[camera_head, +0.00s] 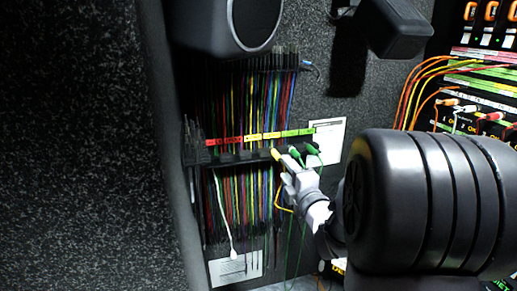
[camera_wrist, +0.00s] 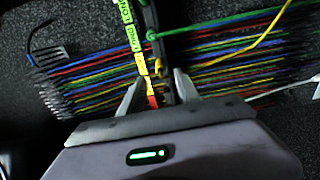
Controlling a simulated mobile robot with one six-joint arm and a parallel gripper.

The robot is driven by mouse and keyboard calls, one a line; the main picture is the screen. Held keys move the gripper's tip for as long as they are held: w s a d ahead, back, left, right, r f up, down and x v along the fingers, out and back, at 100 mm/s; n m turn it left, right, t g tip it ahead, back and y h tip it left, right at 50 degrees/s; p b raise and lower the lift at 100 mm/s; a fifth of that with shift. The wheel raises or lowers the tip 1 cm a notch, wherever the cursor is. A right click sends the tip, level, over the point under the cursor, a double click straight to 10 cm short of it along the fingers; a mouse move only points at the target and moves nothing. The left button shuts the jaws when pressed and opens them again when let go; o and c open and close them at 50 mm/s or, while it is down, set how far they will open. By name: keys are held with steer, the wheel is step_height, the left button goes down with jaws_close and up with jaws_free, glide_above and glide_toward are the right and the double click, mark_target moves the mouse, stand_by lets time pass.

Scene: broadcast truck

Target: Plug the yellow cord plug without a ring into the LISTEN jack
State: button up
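A yellow plug (camera_head: 277,156) sits at the front edge of the cord rack, beside green plugs (camera_head: 297,156). I cannot tell whether it carries a ring. A yellow cord (camera_head: 279,199) loops below it; a yellow cord (camera_wrist: 262,38) also shows in the wrist view. My gripper (camera_head: 287,170) is right at the yellow plug. In the wrist view my gripper (camera_wrist: 160,82) has its fingers apart, with the rack edge and a small yellow piece (camera_wrist: 158,68) between them. I see no clear grip on it. The LISTEN jack cannot be read; a jack panel (camera_head: 480,122) is partly visible at right.
The cord rack (camera_head: 235,153) on the dark wall holds many coloured cords, with a red, yellow and green label strip (camera_head: 260,136). Another green plug (camera_head: 313,149) is close to my gripper. A speaker (camera_head: 225,25) hangs above. Orange and yellow patch cords (camera_head: 410,90) arch at the panel.

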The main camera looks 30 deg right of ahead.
mark_target(277, 153)
steer(key=p+x, duration=0.1)
steer(key=x, duration=0.6)
steer(key=shift+w+f, duration=0.15)
steer(key=shift+w, duration=0.25)
steer(key=shift+w+d, duration=0.2)
steer(key=shift+w, duration=0.4)
steer(key=shift+b, duration=1.35)
steer(key=c, duration=0.8)
steer(key=shift+r, duration=0.2)
jaws_close()
